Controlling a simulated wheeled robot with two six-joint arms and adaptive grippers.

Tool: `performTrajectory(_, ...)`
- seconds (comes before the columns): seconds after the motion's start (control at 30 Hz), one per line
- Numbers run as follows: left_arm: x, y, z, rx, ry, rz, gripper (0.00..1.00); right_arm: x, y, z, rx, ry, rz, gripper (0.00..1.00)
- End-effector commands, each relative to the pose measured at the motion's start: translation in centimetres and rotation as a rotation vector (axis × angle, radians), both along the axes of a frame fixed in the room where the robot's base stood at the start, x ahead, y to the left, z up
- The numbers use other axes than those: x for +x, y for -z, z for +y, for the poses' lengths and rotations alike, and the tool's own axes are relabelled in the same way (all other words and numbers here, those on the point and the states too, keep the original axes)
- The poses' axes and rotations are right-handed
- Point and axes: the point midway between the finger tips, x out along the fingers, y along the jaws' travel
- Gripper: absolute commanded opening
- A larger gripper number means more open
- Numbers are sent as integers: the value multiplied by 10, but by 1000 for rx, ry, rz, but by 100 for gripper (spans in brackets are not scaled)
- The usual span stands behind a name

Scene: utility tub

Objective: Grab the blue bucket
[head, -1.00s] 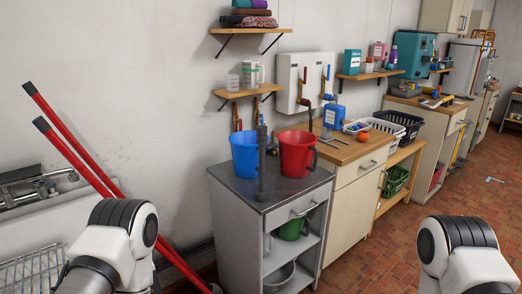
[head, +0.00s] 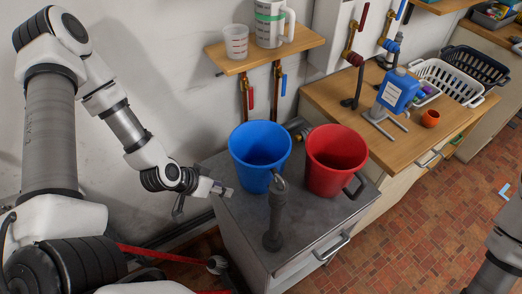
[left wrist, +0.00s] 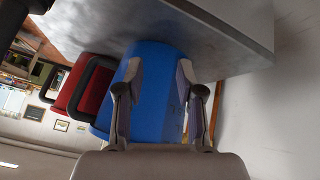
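The blue bucket (head: 258,165) stands upright on the grey cabinet top, left of the red bucket (head: 333,165). My left gripper (head: 222,189) is just left of the blue bucket, low near the cabinet's left edge, and looks apart from it. In the left wrist view, where things appear upside down, the fingers (left wrist: 160,76) are open and empty. The blue bucket (left wrist: 152,100) fills the space beyond them, with the red bucket (left wrist: 90,88) to its left. Only part of my right arm shows at the right edge of the head view; its gripper is out of frame.
A grey upright pipe (head: 273,222) stands on the cabinet top (head: 315,220) in front of the buckets. A wall shelf (head: 266,50) with a cup and jug is above. Red poles (head: 165,252) lie low at left.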

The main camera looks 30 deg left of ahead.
Motion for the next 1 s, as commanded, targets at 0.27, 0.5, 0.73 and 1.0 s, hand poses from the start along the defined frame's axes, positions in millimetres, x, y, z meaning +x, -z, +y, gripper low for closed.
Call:
performTrajectory(0.27,52,-110,55,30,15,-518,37,0,-38,0,0,1,-1,40)
performTrajectory(0.5,66,-110,61,67,23,-614,37,1,-15,0,0,0,-2,40)
performTrajectory(0.73,96,-95,50,68,25,-610,37,1,26,0,0,1,-1,40)
performTrajectory(1.0,117,-93,44,63,19,-607,37,1,33,0,0,1,-2,40)
